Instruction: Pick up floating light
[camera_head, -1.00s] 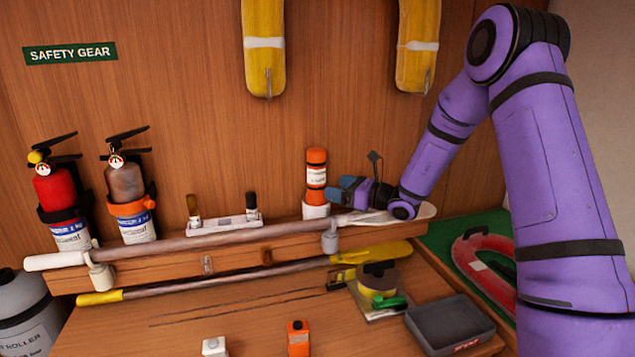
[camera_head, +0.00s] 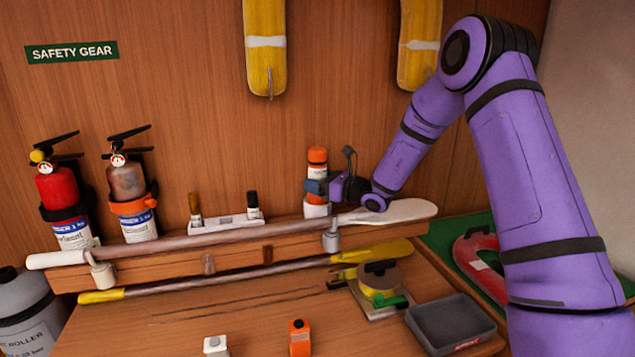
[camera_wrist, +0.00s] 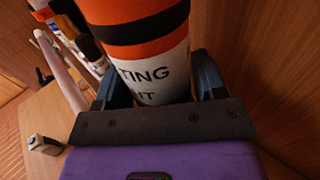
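The floating light (camera_head: 317,156) is an orange and white cylinder with a black band. It stands upright at the back of the wooden shelf, its lower end in a white holder (camera_head: 316,210). My gripper (camera_head: 316,187) has come in from the right at the height of its lower half. In the wrist view the light (camera_wrist: 150,62) lies between the two blue fingers (camera_wrist: 160,85), its label partly readable as "TING". The fingers stand apart, one on each side of it; whether they touch it is hard to tell.
A long paddle (camera_head: 385,212) lies along the shelf front, with a white tray of small items (camera_head: 224,224) behind it. Two extinguishers (camera_head: 65,205) (camera_head: 130,200) stand at left.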

